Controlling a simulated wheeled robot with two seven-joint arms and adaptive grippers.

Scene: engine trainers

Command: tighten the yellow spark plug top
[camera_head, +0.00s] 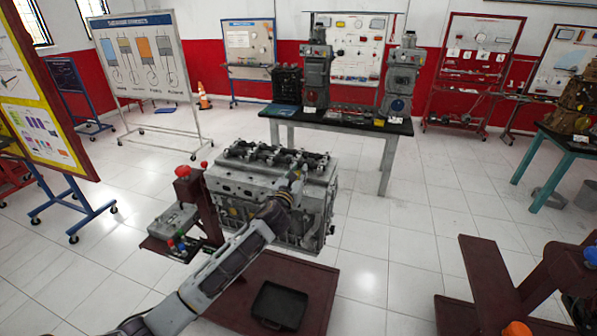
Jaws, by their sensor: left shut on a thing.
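The grey engine block (262,200) stands on a dark red stand in the middle, with its dark valve gear (275,158) on top. My left arm comes in from the bottom left and crosses in front of the engine. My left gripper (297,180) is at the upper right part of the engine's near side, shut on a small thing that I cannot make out. I cannot pick out the yellow spark plug top; the gripper and wrist cover that part. A yellowish round spot (233,212) shows on the engine's left side. My right gripper is not in view.
A black tray (279,306) lies on the stand's dark red base (318,287). A control box (174,219) is left of the engine. A table (342,121) with more engines stands behind, another dark red stand (488,272) at right. White floor between is clear.

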